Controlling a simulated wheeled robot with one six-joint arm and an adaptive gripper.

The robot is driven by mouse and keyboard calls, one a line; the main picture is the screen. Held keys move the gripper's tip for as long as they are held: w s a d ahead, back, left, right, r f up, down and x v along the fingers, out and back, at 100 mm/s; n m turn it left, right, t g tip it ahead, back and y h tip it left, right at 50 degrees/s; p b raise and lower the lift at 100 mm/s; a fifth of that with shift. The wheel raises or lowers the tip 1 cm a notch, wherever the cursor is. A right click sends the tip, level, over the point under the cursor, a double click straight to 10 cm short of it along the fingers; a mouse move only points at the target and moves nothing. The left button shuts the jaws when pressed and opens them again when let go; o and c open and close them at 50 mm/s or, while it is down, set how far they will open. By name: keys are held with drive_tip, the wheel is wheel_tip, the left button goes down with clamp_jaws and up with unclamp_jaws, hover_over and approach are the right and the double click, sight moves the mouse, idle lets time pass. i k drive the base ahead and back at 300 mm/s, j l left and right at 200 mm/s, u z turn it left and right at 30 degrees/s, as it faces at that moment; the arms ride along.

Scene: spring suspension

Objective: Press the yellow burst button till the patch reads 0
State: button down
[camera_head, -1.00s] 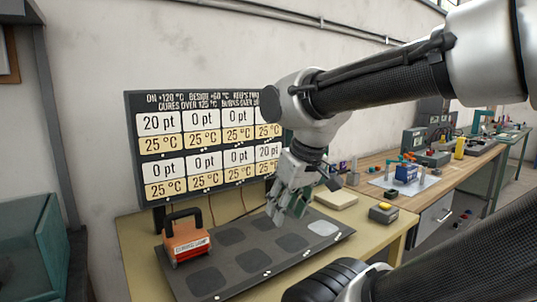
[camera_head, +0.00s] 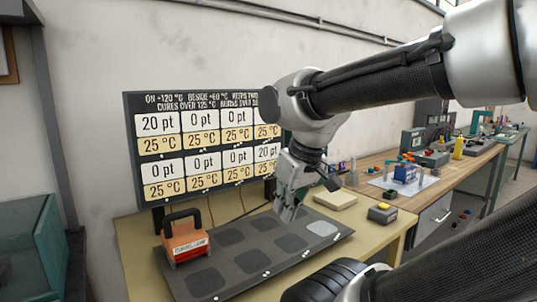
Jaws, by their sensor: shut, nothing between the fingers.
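A small dark box with a yellow button (camera_head: 383,208) on top sits on the right front part of the yellowish table. My gripper (camera_head: 286,218) is shut and empty, pointing down above the dark panel of patches (camera_head: 232,262), left of the button and apart from it. The patches are rounded squares, some darker and some lighter grey. The display board (camera_head: 200,150) behind reads 20 pt at its upper left and lower right cells, 0 pt in the other readable cells, and 25 °C throughout. My arm hides part of its right side.
A pale flat block (camera_head: 335,200) lies behind the button box. A wooden bench (camera_head: 440,185) with tools stands at the right, a teal glass case (camera_head: 35,250) at the left.

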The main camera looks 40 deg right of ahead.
sight(383, 206)
drive_tip(key=k+l+z, duration=0.1)
drive_tip(key=l+z, duration=0.3)
drive_tip(key=k+l+z, duration=0.1)
drive_tip(key=l+z, duration=0.7)
